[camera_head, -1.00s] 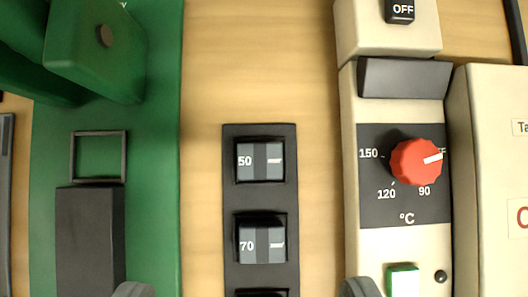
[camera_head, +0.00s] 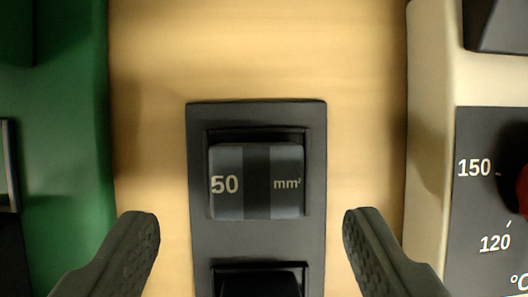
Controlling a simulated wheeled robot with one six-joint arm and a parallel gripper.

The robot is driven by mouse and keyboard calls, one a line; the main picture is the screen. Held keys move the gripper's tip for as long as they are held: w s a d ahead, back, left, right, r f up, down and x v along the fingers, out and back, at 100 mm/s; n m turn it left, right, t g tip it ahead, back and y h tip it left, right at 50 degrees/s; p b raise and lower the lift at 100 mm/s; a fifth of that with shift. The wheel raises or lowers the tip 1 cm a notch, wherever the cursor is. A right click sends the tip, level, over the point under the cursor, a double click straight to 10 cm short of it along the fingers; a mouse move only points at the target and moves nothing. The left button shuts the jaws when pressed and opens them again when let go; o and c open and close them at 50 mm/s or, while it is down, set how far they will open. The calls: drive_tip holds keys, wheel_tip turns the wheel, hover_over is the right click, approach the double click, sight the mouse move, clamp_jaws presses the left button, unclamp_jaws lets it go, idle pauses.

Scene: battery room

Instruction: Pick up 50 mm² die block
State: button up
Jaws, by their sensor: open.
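The 50 mm² die block (camera_head: 228,205) is a dark grey block with a black middle band and the white marking "50 mm²". It sits in the top pocket of a black rack (camera_head: 206,240) on the wooden surface. My gripper (camera_head: 251,224) is open, with one finger on each side of the rack. The fingertips appear in the picture a little below the block's middle and apart from it. Nothing is between the fingers' grip.
Another pocket of the rack, with a dark block (camera_head: 260,284), shows at the bottom edge. A green machine (camera_head: 60,150) stands on the left. A cream unit (camera_head: 428,150) with a temperature dial stands on the right. Bare wood (camera_head: 260,50) lies above the rack.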

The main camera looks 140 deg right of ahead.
sight(257, 198)
drive_tip(key=shift+x, duration=1.5)
drive_tip(key=shift+d, duration=0.15)
drive_tip(key=c, duration=1.3)
drive_tip(key=shift+o, duration=0.2)
drive_tip(key=shift+r, duration=0.1)
